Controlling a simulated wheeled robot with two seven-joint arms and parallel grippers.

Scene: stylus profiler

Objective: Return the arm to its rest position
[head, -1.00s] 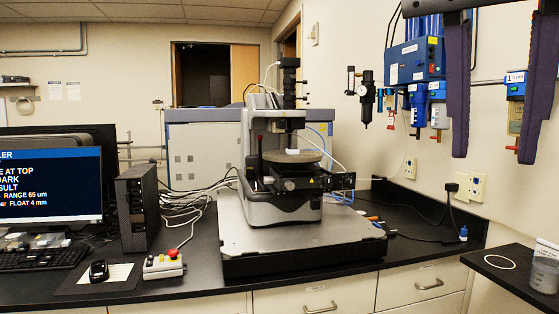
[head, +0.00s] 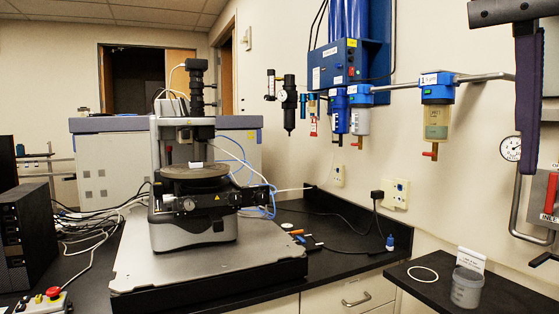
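The stylus profiler (head: 192,232) stands on a grey base plate (head: 200,262) on the black bench, left of centre. Its dark round stage (head: 194,178) carries a small white block (head: 197,164) under the measuring head (head: 188,130). The gap between the head's tip and the block is too small to judge. My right gripper (head: 527,110) hangs at the upper right with one dark finger pointing down; its other finger is outside the picture. Wall fittings show beside that finger, so it is open with nothing seen in it. It is well apart from the profiler. My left gripper is not in view.
A control box with a red button (head: 50,300) lies at the lower left. Air filters (head: 437,110) and a pipe run along the right wall behind my gripper. A grey cup (head: 467,286) and a white ring (head: 423,273) are on the side shelf. The bench right of the profiler holds small tools.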

